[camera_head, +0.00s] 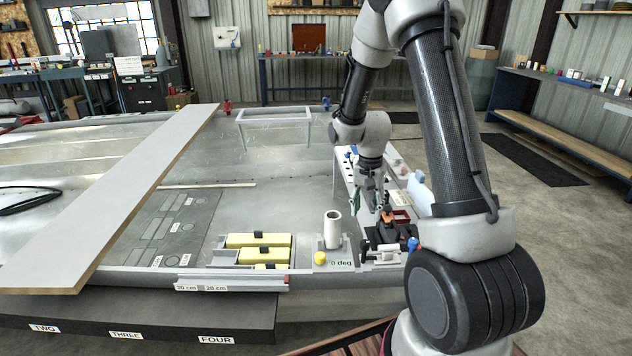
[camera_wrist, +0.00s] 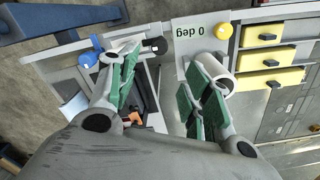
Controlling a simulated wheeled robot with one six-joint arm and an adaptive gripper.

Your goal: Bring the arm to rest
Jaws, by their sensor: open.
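My arm reaches over the near right of the hull, and my gripper (camera_head: 370,202) points down above the rack beside the right edge. In the wrist view my gripper (camera_wrist: 158,92) has its green-padded fingers spread wide apart. I see nothing held between the fingers. A white upright tube (camera_head: 333,229) stands left of the gripper on a plate marked "0 deg". In the wrist view the right finger partly covers the tube (camera_wrist: 216,66). An orange and black tool (camera_head: 386,218) sits in the rack near the gripper, partly hidden in the wrist view.
Yellow blocks (camera_head: 258,241) lie in a holder left of the tube, with a yellow knob (camera_head: 320,258) in front. A long board (camera_head: 120,190) spans the hull at left. A metal frame (camera_head: 273,117) stands farther back. The hull floor between them is mostly clear.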

